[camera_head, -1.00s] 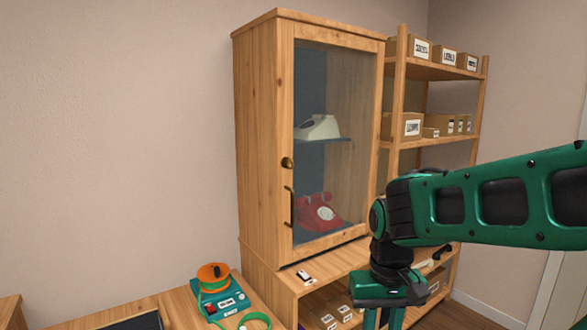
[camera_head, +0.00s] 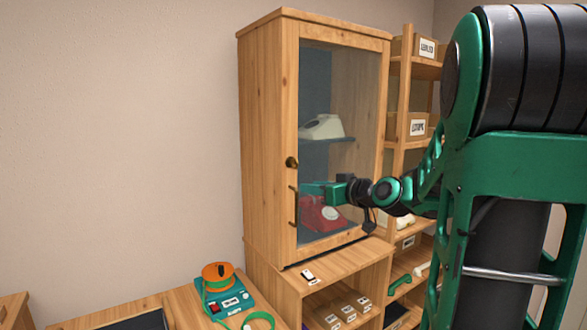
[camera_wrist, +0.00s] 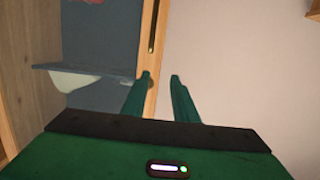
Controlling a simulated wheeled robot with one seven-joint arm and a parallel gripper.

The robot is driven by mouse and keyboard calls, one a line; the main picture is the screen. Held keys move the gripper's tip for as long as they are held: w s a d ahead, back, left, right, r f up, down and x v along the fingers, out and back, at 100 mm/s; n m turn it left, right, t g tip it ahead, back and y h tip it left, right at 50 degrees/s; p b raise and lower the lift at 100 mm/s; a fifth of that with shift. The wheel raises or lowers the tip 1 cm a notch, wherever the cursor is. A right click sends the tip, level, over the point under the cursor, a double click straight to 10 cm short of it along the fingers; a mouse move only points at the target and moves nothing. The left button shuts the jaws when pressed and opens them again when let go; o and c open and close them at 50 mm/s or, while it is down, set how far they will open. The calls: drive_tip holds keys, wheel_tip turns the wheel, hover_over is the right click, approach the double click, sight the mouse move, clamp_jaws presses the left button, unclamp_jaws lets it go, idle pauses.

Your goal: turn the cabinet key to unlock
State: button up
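The wooden cabinet (camera_head: 268,140) has a shut glass door. A round brass lock (camera_head: 291,162) sits on the door's left frame, above a dark bar handle (camera_head: 292,206). I cannot make out the key in the lock. My gripper (camera_head: 312,188) is in front of the glass, just right of the handle and a little below the lock. In the wrist view, the two green fingers (camera_wrist: 160,78) are apart with nothing held between them. The handle (camera_wrist: 153,28) shows beyond them, and the left finger overlaps the door frame near the lock's place.
Behind the glass are a white phone (camera_head: 322,127) on a shelf and a red phone (camera_head: 320,215) below. A small black-and-white item (camera_head: 308,276) lies on the ledge. A shelf with boxes (camera_head: 426,47) stands right. A teal device with an orange spool (camera_head: 222,285) sits lower left.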

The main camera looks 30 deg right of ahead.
drive_tip(key=t, duration=0.2)
approach(298, 164)
drive_tip(key=w, duration=1)
drive_tip(key=shift+a, duration=0.25)
drive_tip(key=shift+s, duration=0.1)
